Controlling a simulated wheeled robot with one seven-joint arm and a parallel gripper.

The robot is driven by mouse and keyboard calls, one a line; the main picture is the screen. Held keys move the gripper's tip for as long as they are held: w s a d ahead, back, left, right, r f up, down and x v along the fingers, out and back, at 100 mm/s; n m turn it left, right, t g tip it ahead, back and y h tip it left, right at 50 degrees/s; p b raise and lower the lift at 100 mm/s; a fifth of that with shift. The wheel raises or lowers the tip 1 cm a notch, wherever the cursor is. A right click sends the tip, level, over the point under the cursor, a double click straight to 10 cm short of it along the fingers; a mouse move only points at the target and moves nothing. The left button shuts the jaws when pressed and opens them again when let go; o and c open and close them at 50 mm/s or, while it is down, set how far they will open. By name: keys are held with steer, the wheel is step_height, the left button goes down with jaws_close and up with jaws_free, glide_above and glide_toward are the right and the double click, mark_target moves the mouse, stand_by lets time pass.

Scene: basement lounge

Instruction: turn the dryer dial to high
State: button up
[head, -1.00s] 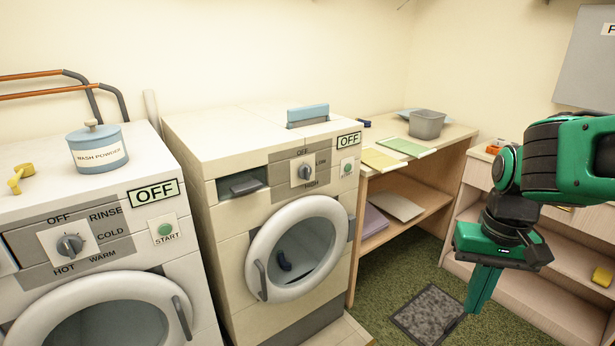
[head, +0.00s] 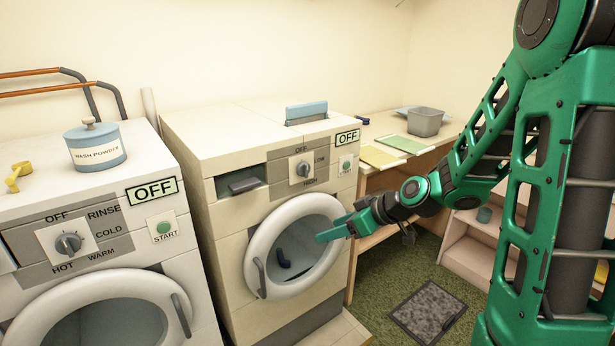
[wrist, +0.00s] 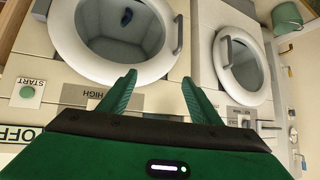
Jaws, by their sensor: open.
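The dryer (head: 232,225) is the middle machine in the head view. Its dial (head: 303,169) is a small knob on a pale plate, among OFF, LOW and HIGH labels. The knob's bar looks upright, in line with OFF, and the display (head: 347,138) reads OFF. My gripper (head: 325,236) is open and empty in front of the dryer door (head: 262,246), below the dial and apart from it. In the wrist view, upside down, my gripper (wrist: 158,82) shows its two spread fingers near the HIGH label (wrist: 97,94). The dial is hidden there.
A table (head: 372,142) with folded cloths and a grey bin (head: 425,121) stands right.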

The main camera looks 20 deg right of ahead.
steer(key=w+a+r+t+y, duration=0.2)
steer(key=w+t, duration=0.2)
steer(key=w, duration=0.3)
steer(key=m+t+h, duration=0.2)
steer(key=m+t, duration=0.1)
steer(key=t, duration=0.2)
glide_toward(307, 173)
steer(key=x, duration=0.9)
steer(key=shift+w+r, duration=0.1)
steer(key=shift+w, duration=0.15)
steer(key=c, duration=1)
